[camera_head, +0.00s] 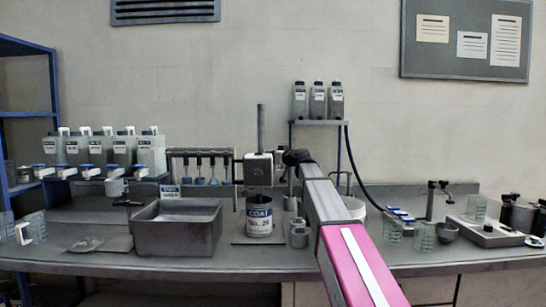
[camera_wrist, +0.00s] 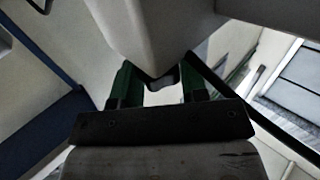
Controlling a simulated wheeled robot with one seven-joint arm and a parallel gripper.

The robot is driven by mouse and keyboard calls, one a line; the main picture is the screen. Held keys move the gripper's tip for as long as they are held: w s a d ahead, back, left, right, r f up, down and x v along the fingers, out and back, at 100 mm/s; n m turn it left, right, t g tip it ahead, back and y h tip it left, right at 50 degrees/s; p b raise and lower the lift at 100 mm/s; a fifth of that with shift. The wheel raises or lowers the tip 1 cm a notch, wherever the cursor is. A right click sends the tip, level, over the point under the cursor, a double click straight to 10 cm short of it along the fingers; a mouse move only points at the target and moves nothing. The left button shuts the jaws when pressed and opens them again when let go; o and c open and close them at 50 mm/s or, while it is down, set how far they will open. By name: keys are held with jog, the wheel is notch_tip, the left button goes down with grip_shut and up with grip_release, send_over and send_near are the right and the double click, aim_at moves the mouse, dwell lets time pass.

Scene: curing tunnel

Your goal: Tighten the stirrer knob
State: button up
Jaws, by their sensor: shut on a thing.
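The stirrer (camera_head: 258,170) stands at the middle of the bench, a pale box-shaped head on an upright rod. In the wrist view the pale head (camera_wrist: 140,35) fills the top middle. My gripper (camera_head: 288,158) is at the right side of the head. In the wrist view its green fingers (camera_wrist: 160,88) stand either side of a small dark knob (camera_wrist: 163,78) under the head, and the gripper is shut on it. The knob is mostly hidden in the head view. A can labelled COAT (camera_head: 259,219) stands under the head.
Glass beakers (camera_head: 424,237) and a flat device (camera_head: 490,232) occupy the right end of the bench.

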dwell(0.3)
jog(key=o, duration=0.9)
jog(key=v, duration=1)
jog(key=shift+s+d, duration=0.15)
jog(key=shift+s, duration=0.3)
